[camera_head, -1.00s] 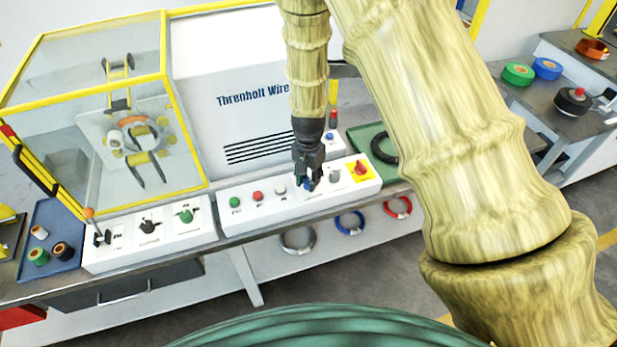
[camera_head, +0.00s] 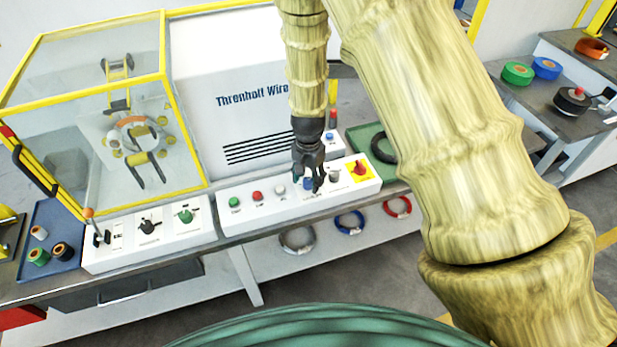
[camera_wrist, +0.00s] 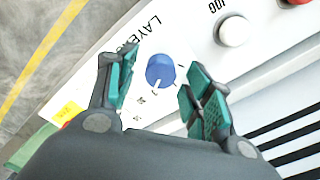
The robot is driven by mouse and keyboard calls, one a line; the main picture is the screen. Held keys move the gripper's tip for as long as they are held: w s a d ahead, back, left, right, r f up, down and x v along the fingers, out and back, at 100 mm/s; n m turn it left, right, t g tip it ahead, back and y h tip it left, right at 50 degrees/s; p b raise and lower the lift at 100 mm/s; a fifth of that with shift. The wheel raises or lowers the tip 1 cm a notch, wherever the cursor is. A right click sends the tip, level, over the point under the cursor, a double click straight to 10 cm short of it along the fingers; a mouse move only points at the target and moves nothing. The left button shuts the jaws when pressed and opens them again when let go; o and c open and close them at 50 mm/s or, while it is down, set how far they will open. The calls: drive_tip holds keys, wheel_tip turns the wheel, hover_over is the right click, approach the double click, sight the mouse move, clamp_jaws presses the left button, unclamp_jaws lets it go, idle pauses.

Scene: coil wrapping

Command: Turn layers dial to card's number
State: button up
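The layers dial (camera_wrist: 160,71) is a round blue knob with a white pointer mark, on a white panel under the printed word "LAYERS". In the head view the blue dial (camera_head: 307,184) is partly hidden by my gripper. My gripper (camera_head: 308,188) is over the right control panel. In the wrist view my gripper (camera_wrist: 158,92) is open, with one teal-padded finger on each side of the dial and gaps between pads and knob. The pointer aims toward the bottom of the wrist view, near small scale marks too small to read surely. I do not see the card.
The right control panel (camera_head: 229,218) also carries green, red and white buttons, a grey knob (camera_head: 335,175) and a red switch on yellow (camera_head: 360,168). A white button (camera_wrist: 236,31) is near my gripper. The white machine housing (camera_head: 205,60) rises behind the panel.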

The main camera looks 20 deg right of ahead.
sight(309, 180)
wheel_tip(309, 180, up, 12)
idle(0.8)
idle(0.4)
